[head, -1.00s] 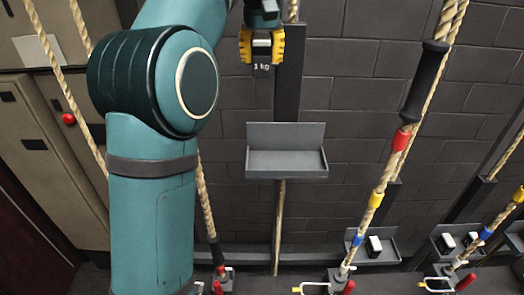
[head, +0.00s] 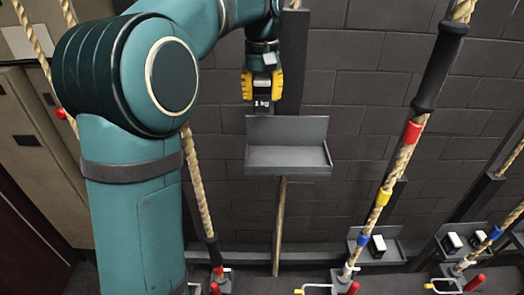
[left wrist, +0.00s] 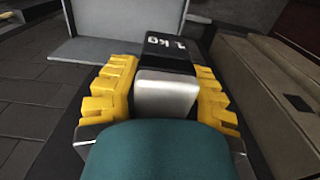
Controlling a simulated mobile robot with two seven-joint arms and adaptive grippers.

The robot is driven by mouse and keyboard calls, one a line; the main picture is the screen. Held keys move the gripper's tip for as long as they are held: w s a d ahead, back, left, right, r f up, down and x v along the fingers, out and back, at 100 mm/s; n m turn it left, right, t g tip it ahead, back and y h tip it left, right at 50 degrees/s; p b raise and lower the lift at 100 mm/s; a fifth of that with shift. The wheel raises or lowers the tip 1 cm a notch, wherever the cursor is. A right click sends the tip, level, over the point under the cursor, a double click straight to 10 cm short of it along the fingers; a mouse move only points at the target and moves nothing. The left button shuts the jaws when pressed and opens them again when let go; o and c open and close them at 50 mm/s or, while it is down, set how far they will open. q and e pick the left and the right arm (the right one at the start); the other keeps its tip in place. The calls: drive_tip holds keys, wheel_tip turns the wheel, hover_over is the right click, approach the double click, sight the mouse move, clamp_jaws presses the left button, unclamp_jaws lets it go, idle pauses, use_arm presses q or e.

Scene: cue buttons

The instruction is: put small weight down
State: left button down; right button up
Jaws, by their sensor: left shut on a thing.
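The small weight (head: 262,102) is a dark block with a silver part, marked "1 kg". My left gripper (head: 262,86), with yellow fingers, is shut on it and holds it above a grey shelf tray (head: 288,156) on the wall. In the left wrist view the weight (left wrist: 168,52) sits between the yellow fingers of my left gripper (left wrist: 165,92), its label facing up. The grey tray (left wrist: 125,14) shows beyond it in that view. The weight is apart from the tray in the head view. My right gripper is not in view.
Thick ropes with a black grip (head: 440,66) and coloured bands hang at the right. Lower trays with other weights (head: 378,245) stand at the right. A rope (head: 196,185) hangs left of the tray. Cabinets (head: 30,140) stand at the far left.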

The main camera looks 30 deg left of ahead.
sight(262, 107)
use_arm(q)
wheel_tip(262, 107, down, 16)
drive_tip(key=shift+r+b, duration=0.25)
drive_tip(key=shift+b, duration=0.75)
drive_tip(key=shift+f, duration=0.1)
drive_tip(key=c, duration=0.8)
unclamp_jaws()
drive_tip(key=shift+f, duration=0.1)
drive_tip(key=shift+o, duration=0.6)
wheel_tip(262, 107, up, 12)
drive_tip(key=shift+r+p, duration=0.15)
drive_tip(key=shift+p, duration=0.7)
